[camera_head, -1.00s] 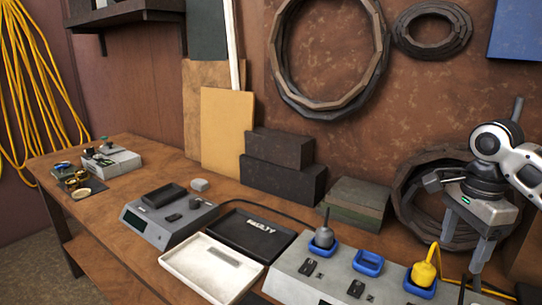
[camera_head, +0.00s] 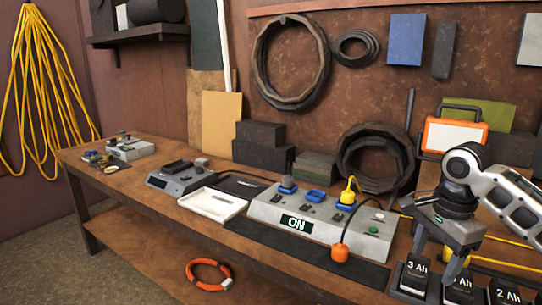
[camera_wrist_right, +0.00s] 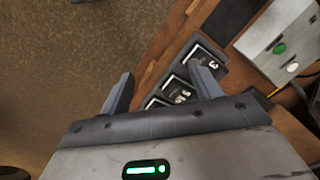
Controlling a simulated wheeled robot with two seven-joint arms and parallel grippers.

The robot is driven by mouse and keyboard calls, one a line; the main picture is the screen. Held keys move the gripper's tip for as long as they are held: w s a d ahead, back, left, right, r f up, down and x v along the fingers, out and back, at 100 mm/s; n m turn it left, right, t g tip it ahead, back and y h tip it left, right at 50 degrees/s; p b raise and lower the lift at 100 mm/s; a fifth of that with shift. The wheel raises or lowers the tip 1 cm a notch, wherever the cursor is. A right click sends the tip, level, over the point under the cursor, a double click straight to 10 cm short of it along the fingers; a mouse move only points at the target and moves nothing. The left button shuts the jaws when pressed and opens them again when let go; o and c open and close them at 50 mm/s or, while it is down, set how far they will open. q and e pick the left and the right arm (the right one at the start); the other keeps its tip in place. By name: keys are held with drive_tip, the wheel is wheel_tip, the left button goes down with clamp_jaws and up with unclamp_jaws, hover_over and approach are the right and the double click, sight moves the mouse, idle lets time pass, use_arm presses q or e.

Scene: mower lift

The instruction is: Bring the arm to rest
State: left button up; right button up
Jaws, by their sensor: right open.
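My right arm (camera_head: 495,192) comes in from the right in the head view. Its gripper (camera_head: 437,262) is open and empty, fingers pointing down near the labelled black battery packs at the bench's front right. In the right wrist view the two fingers (camera_wrist_right: 165,92) stand wide apart with nothing between them. Beyond them lie the packs (camera_wrist_right: 180,88), the bench edge and the floor. I cannot tell the exact gap between fingers and packs. My left gripper is not in view.
A grey control box (camera_head: 262,211) showing "ON" stands on the bench (camera_head: 130,205), with blue sockets and a yellow plug (camera_head: 348,192). An orange plug (camera_head: 340,252) hangs at its front. A white tray (camera_head: 205,205) lies left of it. An orange-framed lamp (camera_head: 452,132) stands behind my arm.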

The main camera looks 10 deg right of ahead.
drive_tip(key=a+f+n+t+y, duration=0.1)
drive_tip(key=a+f+n+t, duration=0.1)
drive_tip(key=a+f+n, duration=0.55)
drive_tip(key=a+f+n+t+y, duration=0.25)
drive_tip(key=a+f, duration=0.55)
drive_tip(key=f, duration=0.7)
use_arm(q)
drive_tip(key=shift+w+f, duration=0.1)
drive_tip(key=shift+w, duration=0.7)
use_arm(e)
drive_tip(key=s+a+f+n+t, duration=0.2)
drive_tip(key=s+f+n, duration=0.1)
drive_tip(key=s, duration=0.4)
drive_tip(key=s+a+f+n+t+h, duration=0.1)
drive_tip(key=s+a+f+n+t, duration=0.2)
drive_tip(key=s+n, duration=0.3)
drive_tip(key=s+f, duration=0.1)
drive_tip(key=s, duration=0.1)
drive_tip(key=shift+s, duration=0.3)
